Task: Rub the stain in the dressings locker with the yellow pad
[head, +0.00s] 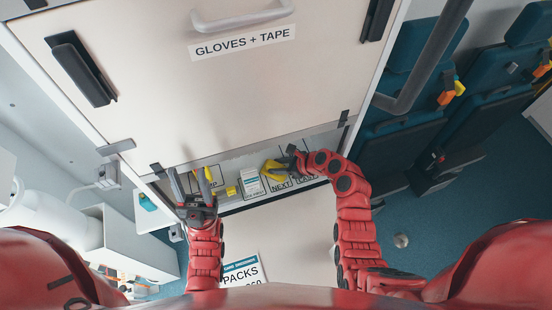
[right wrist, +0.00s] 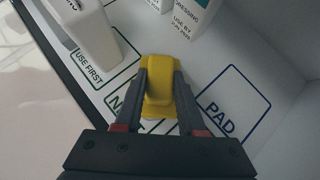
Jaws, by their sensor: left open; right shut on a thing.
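The yellow pad (right wrist: 160,88) is between the fingers of my right gripper (right wrist: 161,78), which is shut on it. In the head view the pad (head: 272,168) and right gripper (head: 290,161) are inside the open locker (head: 232,205), over the part marked NEXT. In the wrist view the pad is low over the white floor, beside the NEXT outline and left of the empty PAD outline (right wrist: 232,100); I cannot tell if it touches. No stain shows clearly; the pad and fingers hide the floor there. My left gripper (head: 190,178) is open at the locker's left end.
The GLOVES + TAPE panel (head: 150,80) overhangs the locker. A grey rail (head: 425,65) is at right.

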